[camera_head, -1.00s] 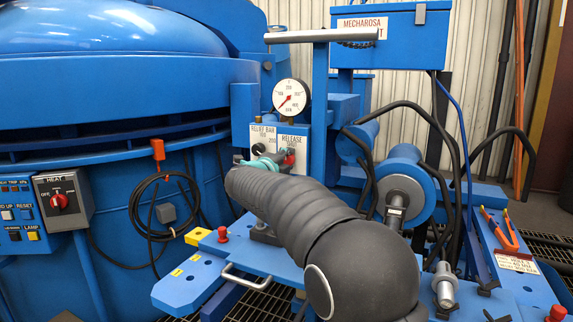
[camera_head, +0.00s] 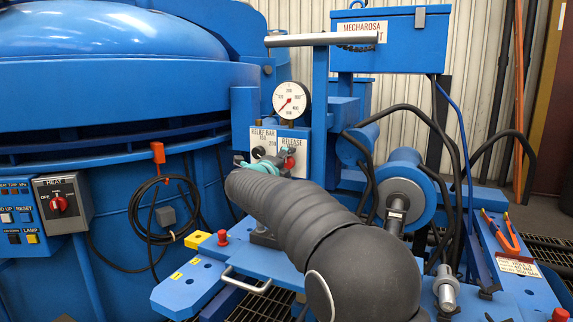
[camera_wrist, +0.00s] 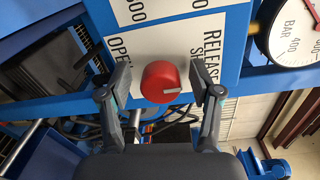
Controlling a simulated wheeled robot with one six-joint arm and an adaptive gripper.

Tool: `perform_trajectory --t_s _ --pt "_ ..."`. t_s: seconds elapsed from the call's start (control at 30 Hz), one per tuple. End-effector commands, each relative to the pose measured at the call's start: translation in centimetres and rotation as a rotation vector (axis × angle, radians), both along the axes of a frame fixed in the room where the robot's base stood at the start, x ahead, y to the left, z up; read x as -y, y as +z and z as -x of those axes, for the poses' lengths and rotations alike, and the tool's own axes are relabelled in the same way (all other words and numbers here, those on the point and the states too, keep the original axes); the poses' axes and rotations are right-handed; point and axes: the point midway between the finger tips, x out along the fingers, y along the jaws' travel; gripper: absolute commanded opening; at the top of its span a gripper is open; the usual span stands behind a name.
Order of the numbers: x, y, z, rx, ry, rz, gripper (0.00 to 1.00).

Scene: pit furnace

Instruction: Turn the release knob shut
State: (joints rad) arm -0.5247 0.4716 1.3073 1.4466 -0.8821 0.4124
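The release knob (camera_wrist: 165,82) is a round red knob on a white plate in the wrist view. A pale pointer mark on its face points to the right and slightly down. "OPEN" is printed at its left; a partly hidden word starting with "S" is at its right. My gripper (camera_wrist: 159,83) is open, with one finger on each side of the knob and a visible gap at both sides. In the head view the knob (camera_head: 290,161) shows as a small red patch, partly hidden by my gripper (camera_head: 264,164).
A pressure gauge (camera_head: 291,99) sits above the release plate. A black relief knob (camera_head: 258,152) is just left of the release knob. A horizontal metal handle bar (camera_head: 323,39) is overhead. Black hoses (camera_head: 440,130) loop at the right.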

Motion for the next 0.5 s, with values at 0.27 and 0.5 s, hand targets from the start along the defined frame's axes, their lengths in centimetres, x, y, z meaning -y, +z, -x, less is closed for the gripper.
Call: perform_trajectory --t_s 0.27,0.5 --pt "-0.4 0.2 0.9 0.001 0.002 0.0 0.64" --pt "-1.9 0.3 4.9 0.001 0.003 0.0 0.64"
